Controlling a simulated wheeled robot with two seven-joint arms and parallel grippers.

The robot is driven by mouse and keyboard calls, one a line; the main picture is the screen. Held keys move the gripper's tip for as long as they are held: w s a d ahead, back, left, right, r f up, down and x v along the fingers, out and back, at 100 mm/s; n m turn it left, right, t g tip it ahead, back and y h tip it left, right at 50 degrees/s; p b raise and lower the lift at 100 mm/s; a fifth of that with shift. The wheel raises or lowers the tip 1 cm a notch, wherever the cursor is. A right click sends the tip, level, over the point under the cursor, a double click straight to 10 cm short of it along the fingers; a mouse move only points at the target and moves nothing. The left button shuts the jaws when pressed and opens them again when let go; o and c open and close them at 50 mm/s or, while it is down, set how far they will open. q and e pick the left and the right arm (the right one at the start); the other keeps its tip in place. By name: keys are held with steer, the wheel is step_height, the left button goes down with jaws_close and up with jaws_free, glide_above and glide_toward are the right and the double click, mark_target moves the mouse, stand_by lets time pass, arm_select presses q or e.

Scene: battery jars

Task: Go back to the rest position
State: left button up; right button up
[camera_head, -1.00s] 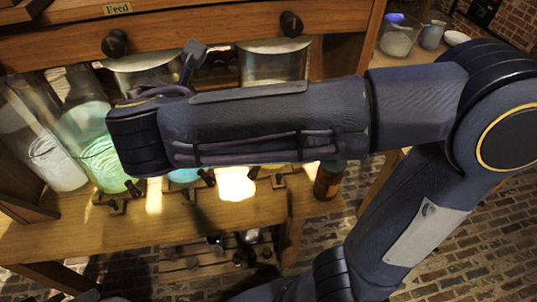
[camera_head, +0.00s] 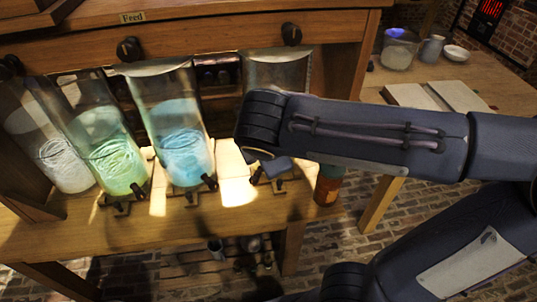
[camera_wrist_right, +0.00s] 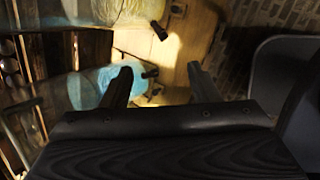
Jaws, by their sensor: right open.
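My right arm comes in from the right in the head view and crosses in front of the wooden bench (camera_head: 75,238). The right gripper is mostly hidden behind its own wrist in the head view. In the right wrist view the right gripper (camera_wrist_right: 160,85) shows two fingers apart with nothing held between them. The blue-filled jar (camera_head: 182,130) stands left of the wrist, apart from it in the head view. It also shows behind the left finger in the right wrist view (camera_wrist_right: 90,90). My left gripper is not in view.
A green-filled jar (camera_head: 108,145) and a white-filled jar (camera_head: 55,155) stand at the left. Another jar (camera_head: 277,72) is partly hidden behind my wrist. An orange-brown bottle (camera_head: 327,187) stands near the bench's right end. A side table (camera_head: 500,88) holds a glass container (camera_head: 398,50) and cups.

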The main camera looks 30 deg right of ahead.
steer(key=shift+f, duration=0.1)
stand_by(0.4)
steer(key=s+f+m+y, duration=0.3)
steer(key=s+m, duration=0.3)
steer(key=m, duration=0.3)
steer(key=s+f+m+y, duration=0.3)
steer(key=s+m, duration=0.3)
steer(key=m, duration=0.4)
steer(key=shift+s+f+y, duration=0.2)
steer(key=shift+f+y, duration=0.05)
steer(key=shift+y, duration=0.25)
